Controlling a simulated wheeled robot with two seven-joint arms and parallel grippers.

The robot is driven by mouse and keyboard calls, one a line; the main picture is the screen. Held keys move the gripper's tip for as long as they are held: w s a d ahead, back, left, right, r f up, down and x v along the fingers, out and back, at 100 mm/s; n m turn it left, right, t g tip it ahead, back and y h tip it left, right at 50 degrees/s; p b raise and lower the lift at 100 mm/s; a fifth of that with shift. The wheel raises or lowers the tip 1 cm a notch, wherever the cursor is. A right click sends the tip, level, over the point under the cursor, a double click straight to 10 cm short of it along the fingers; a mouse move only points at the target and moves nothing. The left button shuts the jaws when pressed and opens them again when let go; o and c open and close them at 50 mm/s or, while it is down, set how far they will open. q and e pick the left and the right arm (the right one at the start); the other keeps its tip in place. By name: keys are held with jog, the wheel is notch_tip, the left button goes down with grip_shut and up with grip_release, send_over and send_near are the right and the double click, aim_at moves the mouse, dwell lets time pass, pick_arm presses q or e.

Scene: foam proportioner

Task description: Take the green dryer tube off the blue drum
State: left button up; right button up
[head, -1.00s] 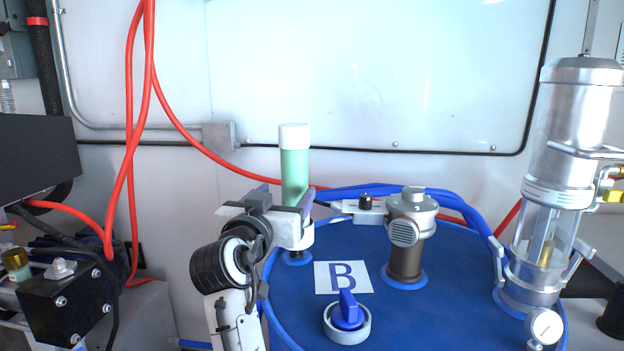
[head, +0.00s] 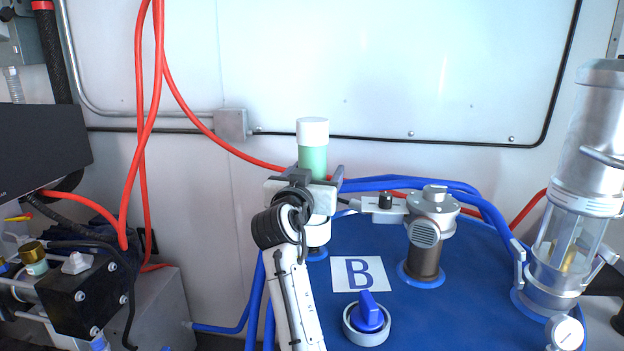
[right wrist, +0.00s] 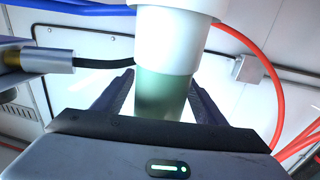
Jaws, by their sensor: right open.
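The green dryer tube (head: 313,160) with a white cap stands upright on a white collar at the far left of the blue drum (head: 410,318). My right gripper (head: 320,178) is at the tube's lower part and hides some of it in the head view. In the right wrist view the green tube (right wrist: 163,98) stands between the two open fingers of my right gripper (right wrist: 158,100), with the white collar (right wrist: 168,40) beside it. Contact between fingers and tube cannot be made out. My left gripper is not in view.
A grey valve fitting (head: 430,235) and a blue knob (head: 368,315) stand on the drum right of the tube. A metal cylinder with a clear section (head: 570,235) is at the far right. Red hoses (head: 143,150) hang at the left. Blue hoses (head: 420,185) run behind the drum top.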

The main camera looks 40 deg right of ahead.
jog(key=shift+s+r, duration=0.1)
jog(key=c, duration=1.4)
